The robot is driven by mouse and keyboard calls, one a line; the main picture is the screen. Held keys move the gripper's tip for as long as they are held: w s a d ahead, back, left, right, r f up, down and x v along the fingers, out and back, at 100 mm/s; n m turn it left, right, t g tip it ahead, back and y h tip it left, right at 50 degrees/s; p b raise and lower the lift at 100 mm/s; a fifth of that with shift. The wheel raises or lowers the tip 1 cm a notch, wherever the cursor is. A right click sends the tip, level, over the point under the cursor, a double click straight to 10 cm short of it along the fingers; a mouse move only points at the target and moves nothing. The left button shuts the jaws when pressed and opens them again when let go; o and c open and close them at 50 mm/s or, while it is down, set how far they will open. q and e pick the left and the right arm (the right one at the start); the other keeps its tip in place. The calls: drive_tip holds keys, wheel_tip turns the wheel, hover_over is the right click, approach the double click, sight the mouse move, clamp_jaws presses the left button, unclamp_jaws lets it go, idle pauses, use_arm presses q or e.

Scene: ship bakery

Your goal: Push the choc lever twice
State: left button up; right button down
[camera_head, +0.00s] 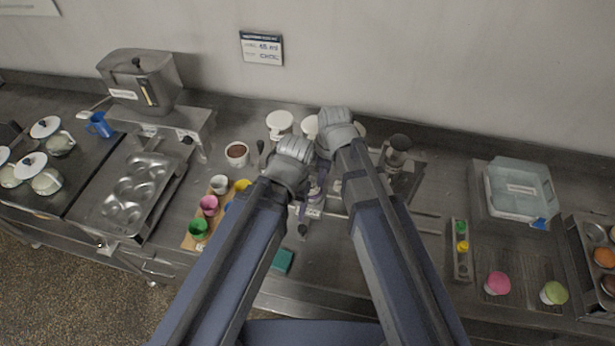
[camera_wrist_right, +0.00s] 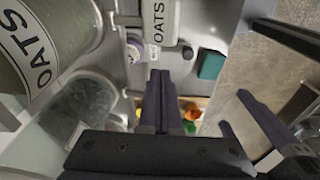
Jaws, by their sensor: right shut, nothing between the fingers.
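A wall sign (camera_head: 262,48) reads 45 ml and CHOC. I cannot make out a lever marked choc in either view; my arms cover the middle of the counter. My right gripper (camera_head: 321,183) is partly hidden under its own wrist. In the right wrist view its fingers (camera_wrist_right: 160,77) are shut and empty, beside a white OATS label (camera_wrist_right: 158,22) and a small purple-topped item (camera_wrist_right: 135,47). My left gripper is mostly hidden under its wrist, close beside the right one; whether it is open does not show.
A metal hopper (camera_head: 140,80) stands at the back left behind a muffin tin (camera_head: 136,190). Coloured cups (camera_head: 209,205) and a brown-filled cup (camera_head: 237,152) stand left of my arms. A teal block (camera_head: 283,261) lies near the front edge. A lidded tub (camera_head: 517,188) stands right.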

drive_tip(key=shift+w+a, duration=0.1)
wheel_tip(320, 180, up, 8)
drive_tip(key=p, duration=0.7)
drive_tip(key=shift+d+f+p, duration=0.15)
drive_tip(key=shift+d+p, duration=0.25)
idle(0.4)
